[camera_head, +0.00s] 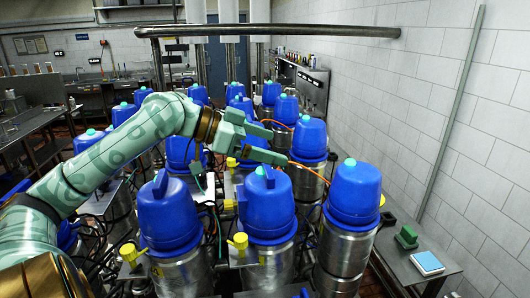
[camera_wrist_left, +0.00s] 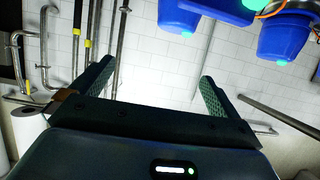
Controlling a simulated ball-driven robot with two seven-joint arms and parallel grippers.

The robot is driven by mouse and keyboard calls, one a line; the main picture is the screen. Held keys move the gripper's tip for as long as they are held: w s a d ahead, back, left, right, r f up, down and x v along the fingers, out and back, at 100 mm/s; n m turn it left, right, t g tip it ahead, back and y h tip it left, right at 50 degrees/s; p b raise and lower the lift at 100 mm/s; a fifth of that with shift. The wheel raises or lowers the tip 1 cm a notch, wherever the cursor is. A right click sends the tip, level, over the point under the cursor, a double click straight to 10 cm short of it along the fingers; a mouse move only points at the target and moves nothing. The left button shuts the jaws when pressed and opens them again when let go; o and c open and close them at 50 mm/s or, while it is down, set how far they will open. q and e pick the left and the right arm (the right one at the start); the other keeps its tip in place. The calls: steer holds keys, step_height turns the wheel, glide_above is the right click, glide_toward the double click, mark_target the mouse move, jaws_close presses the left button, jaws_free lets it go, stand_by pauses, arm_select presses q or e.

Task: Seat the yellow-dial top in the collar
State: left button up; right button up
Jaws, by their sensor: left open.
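Several steel valve bodies with blue tops stand in rows in the head view. Small yellow parts show beside them: one at the front middle (camera_head: 239,242), one at the front left (camera_head: 131,253) and one farther back (camera_head: 232,162). I cannot tell which is the yellow-dial top, and I cannot make out the collar. My left gripper (camera_head: 277,146) is above the rows, between the middle and right blue tops. In the left wrist view its fingers (camera_wrist_left: 156,74) are wide apart, with only the distant wall and pipes between them. My right gripper does not show.
A blue top (camera_head: 353,192) stands close at the right and another (camera_head: 268,205) at the front middle. A bench at the right holds a green block (camera_head: 407,237) and a white-and-blue pad (camera_head: 427,263). A metal rail (camera_head: 270,30) crosses overhead. Cables run between the valves.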

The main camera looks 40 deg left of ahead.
arm_select(q)
steer(key=s+d+r+b, duration=0.1)
steer(key=s+d+r, duration=0.3)
steer(key=s+d, duration=0.2)
steer(key=shift+s+r+b, duration=0.3)
steer(key=shift+s+b, duration=0.1)
steer(key=shift+s, duration=0.2)
